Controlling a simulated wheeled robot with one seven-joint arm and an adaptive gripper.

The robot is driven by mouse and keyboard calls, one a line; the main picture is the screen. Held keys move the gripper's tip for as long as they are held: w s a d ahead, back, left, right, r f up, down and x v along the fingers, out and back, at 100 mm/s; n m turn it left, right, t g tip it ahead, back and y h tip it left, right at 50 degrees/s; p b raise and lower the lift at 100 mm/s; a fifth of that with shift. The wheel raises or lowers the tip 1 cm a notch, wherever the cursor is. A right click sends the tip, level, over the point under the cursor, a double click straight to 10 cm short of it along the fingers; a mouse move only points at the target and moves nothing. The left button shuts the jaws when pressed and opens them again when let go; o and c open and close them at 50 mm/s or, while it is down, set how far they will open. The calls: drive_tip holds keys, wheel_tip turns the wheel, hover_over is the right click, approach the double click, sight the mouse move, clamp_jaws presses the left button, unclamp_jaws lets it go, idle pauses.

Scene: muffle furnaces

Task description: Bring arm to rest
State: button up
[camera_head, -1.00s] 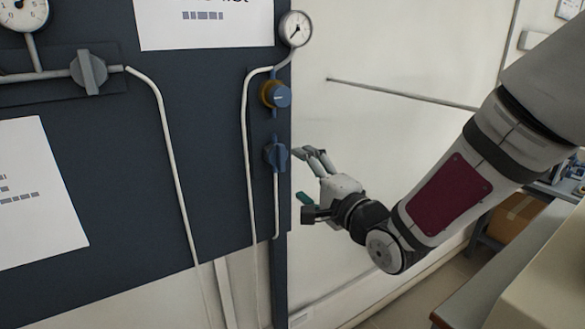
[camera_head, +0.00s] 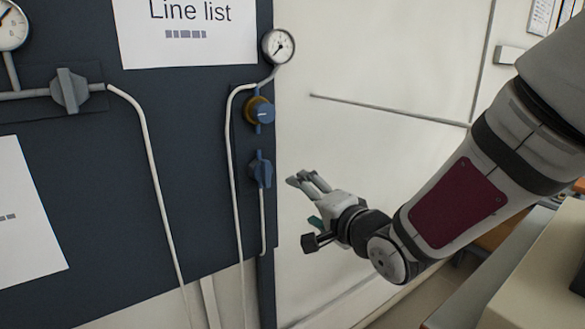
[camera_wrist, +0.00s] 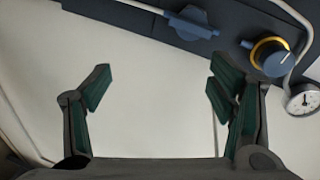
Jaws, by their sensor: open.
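My gripper (camera_head: 306,181) is open and empty in the head view, in front of the pale wall and to the right of the dark panel's edge. In the wrist view, its fingers (camera_wrist: 160,88) stand wide apart with only pale wall between them. The lower blue valve handle (camera_head: 260,170) is to the left of the fingertips, with a visible gap. It also shows at the top of the wrist view (camera_wrist: 192,22). The blue knob with a yellow ring (camera_head: 262,112) is above it and shows at the wrist view's upper right (camera_wrist: 272,57).
The dark panel (camera_head: 100,205) fills the left, with a round gauge (camera_head: 278,46), a grey valve (camera_head: 71,91), white tubes and paper sheets. A pale bench or cabinet (camera_head: 535,270) stands at the lower right, below my arm.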

drive_tip(key=s+d+n+g+h, duration=0.35)
drive_tip(key=s+d+h, duration=0.45)
drive_tip(key=d, duration=0.4)
drive_tip(key=s+d+n+g, duration=0.2)
drive_tip(key=s, duration=0.8)
drive_tip(key=s+d+n+g, duration=0.2)
drive_tip(key=s+n+g, duration=0.1)
drive_tip(key=s, duration=0.8)
drive_tip(key=shift+r+n+g+y, duration=0.2)
drive_tip(key=shift+n+g+y, duration=0.1)
drive_tip(key=shift+n+g, duration=0.05)
